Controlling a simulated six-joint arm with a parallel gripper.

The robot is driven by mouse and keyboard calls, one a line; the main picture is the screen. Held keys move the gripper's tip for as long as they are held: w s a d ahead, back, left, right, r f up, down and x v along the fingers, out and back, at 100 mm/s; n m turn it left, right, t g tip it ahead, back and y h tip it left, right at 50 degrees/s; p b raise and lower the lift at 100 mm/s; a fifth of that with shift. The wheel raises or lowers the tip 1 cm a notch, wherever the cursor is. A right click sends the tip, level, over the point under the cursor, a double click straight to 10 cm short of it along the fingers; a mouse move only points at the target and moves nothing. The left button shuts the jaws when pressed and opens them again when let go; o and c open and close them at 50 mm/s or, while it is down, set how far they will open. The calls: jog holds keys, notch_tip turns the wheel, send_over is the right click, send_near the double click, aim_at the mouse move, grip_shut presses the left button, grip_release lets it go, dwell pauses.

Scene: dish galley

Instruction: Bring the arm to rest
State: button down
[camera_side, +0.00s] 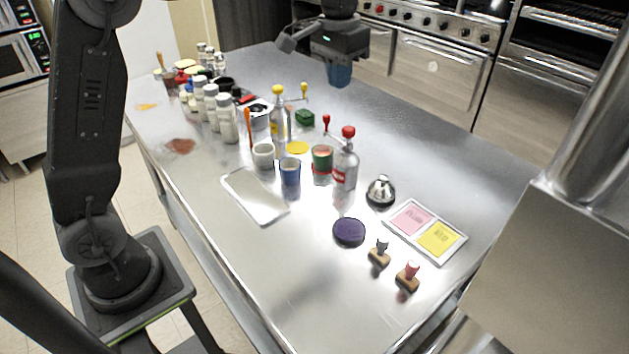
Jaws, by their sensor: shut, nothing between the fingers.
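My gripper (339,72) is at the top middle of the side view, above the far part of the steel table (290,310). It points down, shut and empty, with blue at its lower end. It is small in the picture and its fingers are hard to make out. It is apart from the bottles and cups, which stand to its left and nearer the camera.
Several white bottles (227,118) line the left side. Mid-table are a blue cup (290,171), a red-topped bottle (346,160), a white tray (255,196) and a bell (381,191). Stamps (407,277) and a pad tray (462,252) lie near right. The table's far right is clear.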

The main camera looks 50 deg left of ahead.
jog(key=s+d+r+t, duration=0.1)
jog(key=s+r+t, duration=0.15)
jog(key=s, duration=1.05)
jog(key=s+f+t, duration=0.2)
jog(key=s+f, duration=0.4)
jog(key=s, duration=0.7)
jog(key=shift+d, duration=0.45)
